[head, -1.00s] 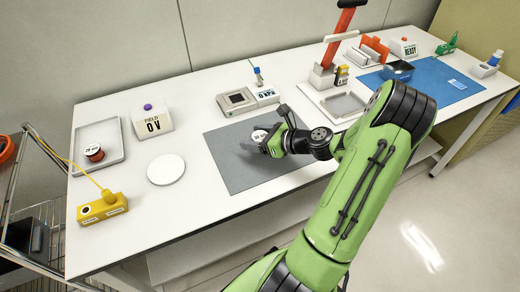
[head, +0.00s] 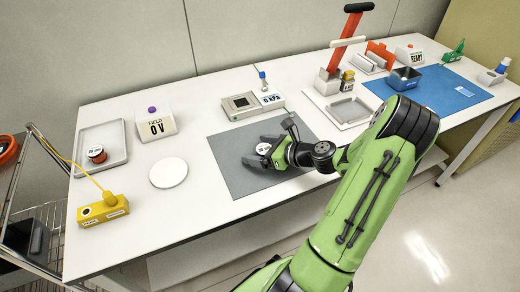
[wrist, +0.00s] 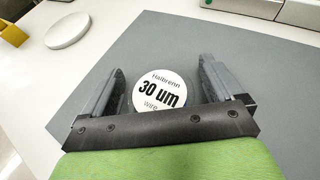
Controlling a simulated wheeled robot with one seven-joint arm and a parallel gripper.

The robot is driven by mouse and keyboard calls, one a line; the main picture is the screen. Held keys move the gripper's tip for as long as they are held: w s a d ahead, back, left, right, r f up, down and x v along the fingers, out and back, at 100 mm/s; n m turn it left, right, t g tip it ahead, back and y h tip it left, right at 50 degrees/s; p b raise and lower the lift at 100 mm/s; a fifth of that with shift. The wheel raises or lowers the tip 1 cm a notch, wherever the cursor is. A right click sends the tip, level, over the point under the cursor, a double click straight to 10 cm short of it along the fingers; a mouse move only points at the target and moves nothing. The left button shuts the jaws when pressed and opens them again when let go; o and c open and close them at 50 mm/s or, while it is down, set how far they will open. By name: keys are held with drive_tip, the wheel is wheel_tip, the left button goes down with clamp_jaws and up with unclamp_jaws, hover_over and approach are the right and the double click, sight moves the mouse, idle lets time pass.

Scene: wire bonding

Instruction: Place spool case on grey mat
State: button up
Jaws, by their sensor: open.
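The spool case, with a round white label reading "30 um wire", shows in the wrist view (wrist: 160,91) and in the head view (head: 263,149). It lies on the grey mat (head: 231,173), which also fills much of the wrist view (wrist: 240,50). My gripper (head: 262,153) is low over the mat. In the wrist view my gripper (wrist: 160,85) is open, with one finger on each side of the case and a gap visible beside it. The lower part of the case is hidden by my gripper's body.
A white round disc (head: 168,173) lies left of the mat. A yellow box (head: 103,210) with a cable and a tray (head: 112,135) holding a small spool (head: 96,154) are further left. A grey device (head: 241,105) stands behind the mat, and a framed plate (head: 350,110) at right.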

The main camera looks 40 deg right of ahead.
drive_tip(key=p+v, duration=0.4)
drive_tip(key=v, duration=0.8)
drive_tip(key=w+a+n+g, duration=0.1)
drive_tip(key=a+n, duration=0.1)
drive_tip(key=w+a+r+n+g+y, duration=0.1)
drive_tip(key=a+n+g, duration=0.1)
drive_tip(key=a+n, duration=0.1)
drive_tip(key=a+n+g, duration=0.1)
drive_tip(key=a+n, duration=0.2)
drive_tip(key=shift+w+r+g, duration=0.3)
drive_tip(key=shift+w, duration=0.1)
drive_tip(key=s+a+r+n+g+h, duration=0.2)
drive_tip(key=a+r+n, duration=0.2)
drive_tip(key=a+n, duration=0.35)
drive_tip(key=s+a+r+n+g+h, duration=0.2)
drive_tip(key=a+r+n, duration=0.3)
drive_tip(key=n, duration=0.4)
drive_tip(key=s+a+r+n+t+h, duration=0.1)
drive_tip(key=s+a+r+n, duration=0.3)
drive_tip(key=s+n, duration=0.3)
drive_tip(key=shift+s+a+n, duration=0.3)
drive_tip(key=shift+a+n, duration=0.1)
drive_tip(key=shift+n, duration=0.15)
